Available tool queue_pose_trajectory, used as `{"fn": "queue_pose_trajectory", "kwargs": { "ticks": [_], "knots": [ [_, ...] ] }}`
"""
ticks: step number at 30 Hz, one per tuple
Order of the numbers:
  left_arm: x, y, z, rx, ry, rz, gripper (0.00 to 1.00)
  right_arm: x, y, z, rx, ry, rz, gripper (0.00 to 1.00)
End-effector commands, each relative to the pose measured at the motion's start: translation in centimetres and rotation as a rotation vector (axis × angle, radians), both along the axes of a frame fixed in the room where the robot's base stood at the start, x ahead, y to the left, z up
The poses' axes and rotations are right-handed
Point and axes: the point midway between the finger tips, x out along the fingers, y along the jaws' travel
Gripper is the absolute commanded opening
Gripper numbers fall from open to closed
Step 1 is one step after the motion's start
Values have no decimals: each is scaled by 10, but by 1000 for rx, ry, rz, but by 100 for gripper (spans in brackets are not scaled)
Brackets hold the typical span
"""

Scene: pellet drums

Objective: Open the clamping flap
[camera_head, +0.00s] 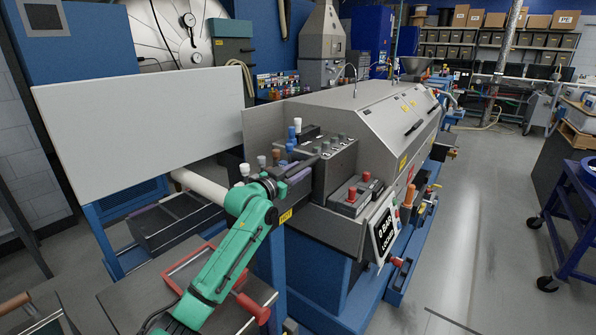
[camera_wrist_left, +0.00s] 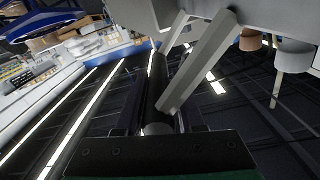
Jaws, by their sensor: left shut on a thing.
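My left gripper (camera_head: 282,172) reaches the near end of the grey machine, beside a dark block with several knobs (camera_head: 328,155). It is shut on a dark bar-like handle (camera_wrist_left: 157,85), which runs between the fingers in the left wrist view. A pale grey angled bar (camera_wrist_left: 200,65) stands close beside this handle. I cannot clearly tell which part is the clamping flap; the head view shows the handle area small and partly covered by my gripper. My right gripper is not in view.
A small panel (camera_head: 384,232) on the machine's near end reads "0 BAR" above a word like "LOCKED". A red-knobbed block (camera_head: 355,194) sits above it. A large grey panel (camera_head: 145,120) stands at left. Floor is clear right of the machine, before a blue cart (camera_head: 570,205).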

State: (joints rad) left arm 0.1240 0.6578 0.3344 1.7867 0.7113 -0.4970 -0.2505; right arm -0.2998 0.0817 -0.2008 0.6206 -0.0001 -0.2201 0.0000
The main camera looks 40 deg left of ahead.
Motion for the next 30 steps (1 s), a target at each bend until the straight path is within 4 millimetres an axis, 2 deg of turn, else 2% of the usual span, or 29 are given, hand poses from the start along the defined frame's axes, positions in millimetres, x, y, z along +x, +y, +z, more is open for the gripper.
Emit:
{"fn": "queue_pose_trajectory", "kwargs": {
  "ticks": [23,30],
  "knots": [
    [0,-1,-3,-3,5,-1,0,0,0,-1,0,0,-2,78],
    [1,-11,-8,53,11,-2,0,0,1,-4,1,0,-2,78]
  ]
}}
